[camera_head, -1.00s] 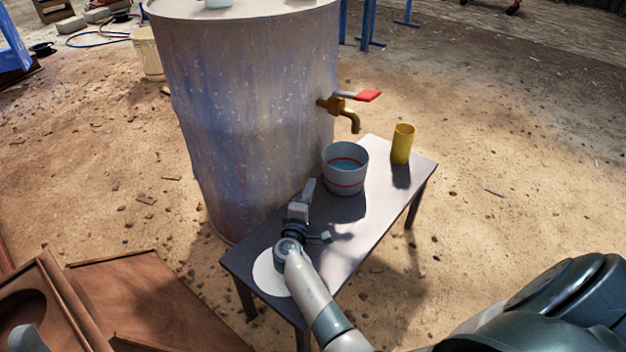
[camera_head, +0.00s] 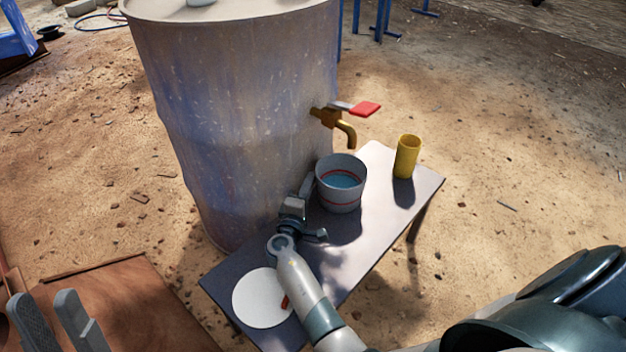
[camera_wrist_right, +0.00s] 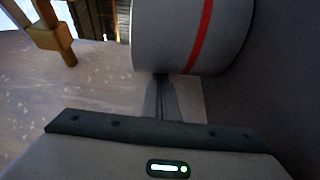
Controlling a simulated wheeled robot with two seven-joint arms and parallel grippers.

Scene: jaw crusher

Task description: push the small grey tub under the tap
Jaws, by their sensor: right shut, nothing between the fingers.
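The small grey tub (camera_head: 341,198) stands upright on the narrow table, with a red band and bluish water-like contents. It also shows in the right wrist view (camera_wrist_right: 170,38). The brass tap (camera_head: 346,130) with a red lever sticks out of the drum. Its spout end appears just above the tub's far rim; exact alignment is hard to tell. My right gripper (camera_head: 307,184) is shut and empty at the tub's left side, its tips very close to the wall; contact is unclear. My left gripper (camera_head: 48,300) is open and empty at the lower left, far from the tub.
The large drum (camera_head: 235,110) stands beside the table (camera_head: 372,230). A yellow cup (camera_head: 407,157) stands near the table's far end. A white disc (camera_head: 258,298) lies at the near end, with a small red piece by my arm.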

